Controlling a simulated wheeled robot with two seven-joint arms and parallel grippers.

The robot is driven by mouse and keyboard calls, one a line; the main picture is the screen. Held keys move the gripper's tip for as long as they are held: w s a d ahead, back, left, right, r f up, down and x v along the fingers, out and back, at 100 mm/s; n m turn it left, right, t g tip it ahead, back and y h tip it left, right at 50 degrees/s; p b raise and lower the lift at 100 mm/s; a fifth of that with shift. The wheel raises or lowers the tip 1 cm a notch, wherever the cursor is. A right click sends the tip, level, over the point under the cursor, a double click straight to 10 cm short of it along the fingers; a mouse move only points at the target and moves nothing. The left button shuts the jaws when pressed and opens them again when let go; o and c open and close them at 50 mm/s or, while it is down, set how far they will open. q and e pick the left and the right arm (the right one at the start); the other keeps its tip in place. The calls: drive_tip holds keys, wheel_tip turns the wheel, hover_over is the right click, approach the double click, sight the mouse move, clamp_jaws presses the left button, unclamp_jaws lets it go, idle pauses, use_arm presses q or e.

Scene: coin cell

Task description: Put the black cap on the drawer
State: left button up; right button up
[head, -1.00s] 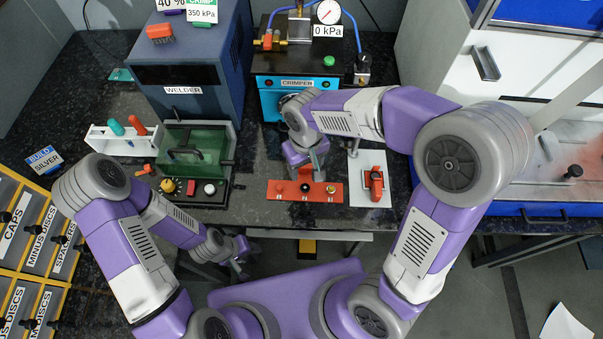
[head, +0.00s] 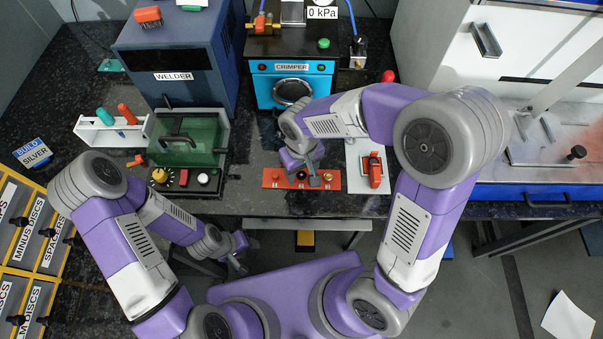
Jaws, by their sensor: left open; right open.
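A red plate (head: 273,178) lies on the dark bench and carries small round parts. A small dark round spot (head: 301,174) near its middle may be the black cap, but I cannot tell for sure. My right gripper (head: 315,181) is open over the right half of this plate and hides part of it; whether it touches anything is unclear. Yellow-framed drawers (head: 30,233) with labels and black knobs stand at the lower left. My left gripper (head: 240,264) is open and empty in front of the bench edge, away from the drawers.
The welder (head: 172,60) and the blue crimper (head: 290,68) stand at the back. A green-lidded box (head: 187,140) and a white tool rack (head: 88,130) sit at left. A white plate with a red clamp (head: 374,172) lies just right of the red plate.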

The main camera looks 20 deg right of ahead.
drive_tip(key=shift+f, duration=0.25)
drive_tip(key=shift+c, duration=0.4)
drive_tip(key=c, duration=0.7)
